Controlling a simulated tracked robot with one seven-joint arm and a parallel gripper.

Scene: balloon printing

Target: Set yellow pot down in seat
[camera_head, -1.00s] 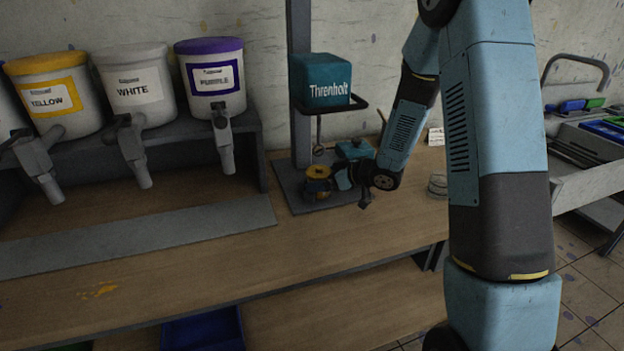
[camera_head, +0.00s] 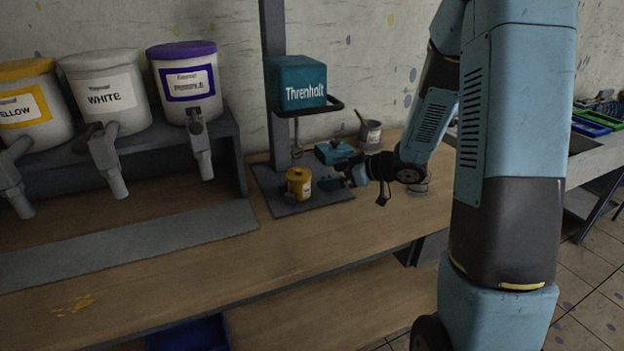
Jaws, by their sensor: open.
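The yellow pot (camera_head: 299,184) stands upright on the dark base plate (camera_head: 262,184) of the stand under the teal Threnholt box (camera_head: 302,83). It has a yellow lid and a pale label. My gripper (camera_head: 337,183) is just to the right of the pot, open and empty, with a visible gap between them. The seat itself is hard to make out under the pot, so I cannot tell how exactly the pot sits in it.
A teal block (camera_head: 334,151) is behind the pot, and a grey tin (camera_head: 370,133) with a stick stands further back. A clear glass (camera_head: 419,184) is near my wrist. Paint buckets with taps line the left shelf (camera_head: 232,150). Yellow paint (camera_head: 73,305) marks the bench front.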

